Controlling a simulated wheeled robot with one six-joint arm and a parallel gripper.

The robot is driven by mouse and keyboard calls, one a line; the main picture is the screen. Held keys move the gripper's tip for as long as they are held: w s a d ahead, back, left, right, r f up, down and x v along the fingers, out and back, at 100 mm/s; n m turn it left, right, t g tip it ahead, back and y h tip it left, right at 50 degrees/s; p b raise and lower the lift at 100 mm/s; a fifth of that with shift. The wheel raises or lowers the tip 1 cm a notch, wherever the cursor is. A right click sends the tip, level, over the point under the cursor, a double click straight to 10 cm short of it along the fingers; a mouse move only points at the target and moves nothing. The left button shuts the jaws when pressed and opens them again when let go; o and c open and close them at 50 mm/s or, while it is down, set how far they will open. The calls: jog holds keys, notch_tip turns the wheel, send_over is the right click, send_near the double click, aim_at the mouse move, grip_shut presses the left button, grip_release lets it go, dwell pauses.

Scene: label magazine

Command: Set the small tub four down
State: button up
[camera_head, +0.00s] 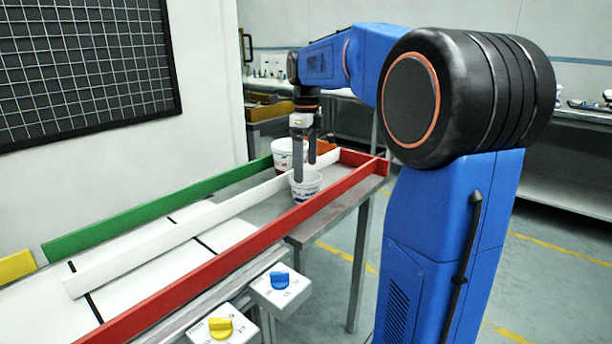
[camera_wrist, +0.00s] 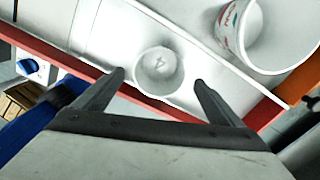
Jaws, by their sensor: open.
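The small tub (camera_head: 306,187) is white with blue marks and stands in the lane between the white divider and the red rail. In the wrist view the small tub (camera_wrist: 159,72) shows its open top, with what looks like a 4 on its inside bottom. My gripper (camera_head: 305,168) is open above and around this tub. In the wrist view the fingertips of my gripper (camera_wrist: 159,79) lie on either side of the tub with gaps between. Whether the tub's base rests fully on the surface is hard to tell.
A larger white tub (camera_head: 284,155) with red marks stands in the lane behind. The white divider (camera_head: 170,238), red rail (camera_head: 230,262) and green rail (camera_head: 150,218) bound the lanes. A blue knob (camera_head: 280,280) and yellow knob (camera_head: 220,327) sit at the front. The lanes to the left are clear.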

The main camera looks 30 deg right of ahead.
notch_tip(320, 180, up, 7)
jog(key=shift+r, duration=0.2)
dwell(0.6)
